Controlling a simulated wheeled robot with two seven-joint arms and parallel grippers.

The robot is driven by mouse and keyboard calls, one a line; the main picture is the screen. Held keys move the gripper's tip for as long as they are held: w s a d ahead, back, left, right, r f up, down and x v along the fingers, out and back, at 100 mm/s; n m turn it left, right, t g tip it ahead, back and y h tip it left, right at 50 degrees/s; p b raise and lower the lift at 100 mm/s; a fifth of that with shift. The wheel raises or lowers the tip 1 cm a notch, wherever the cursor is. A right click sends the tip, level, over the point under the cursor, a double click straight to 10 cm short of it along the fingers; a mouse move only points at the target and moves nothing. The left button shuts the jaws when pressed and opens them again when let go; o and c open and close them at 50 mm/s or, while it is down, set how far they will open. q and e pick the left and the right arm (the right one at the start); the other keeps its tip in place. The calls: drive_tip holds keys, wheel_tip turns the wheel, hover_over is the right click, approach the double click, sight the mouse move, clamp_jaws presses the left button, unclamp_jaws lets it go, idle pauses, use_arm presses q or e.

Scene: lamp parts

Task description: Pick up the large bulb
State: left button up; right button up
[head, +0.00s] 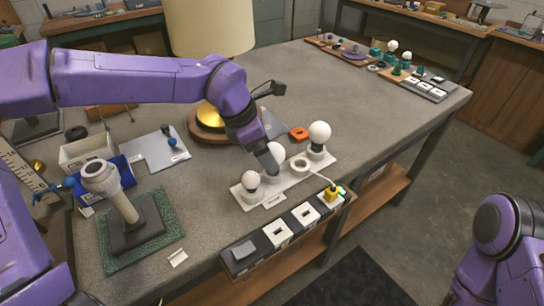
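A white rack (290,186) on the bench holds several white round parts. The bulb at its right end (319,132) looks the largest and stands upright in a dark holder. A smaller bulb (250,180) stands at the left end. My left gripper points down at the middle bulb's near side, apart from the large bulb. Its fingers overlap in this view, so I cannot tell open from shut or contact. My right arm shows at the lower right; its gripper is out of view.
A lamp with a cream shade (210,25) stands behind my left arm. An orange part (298,133) lies behind the rack. The bench right of the rack (390,110) is clear.

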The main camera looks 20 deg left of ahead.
use_arm(q)
drive_tip(key=x, duration=0.3)
drive_tip(key=w+x, duration=0.1)
drive_tip(key=x, duration=0.2)
drive_tip(key=shift+w+r, duration=0.2)
drive_tip(key=shift+d+f, duration=0.1)
drive_tip(key=shift+f, duration=0.1)
drive_tip(key=shift+s+r, duration=0.1)
drive_tip(key=shift+s, duration=0.2)
drive_tip(key=shift+w, duration=0.1)
drive_tip(key=c, duration=0.9)
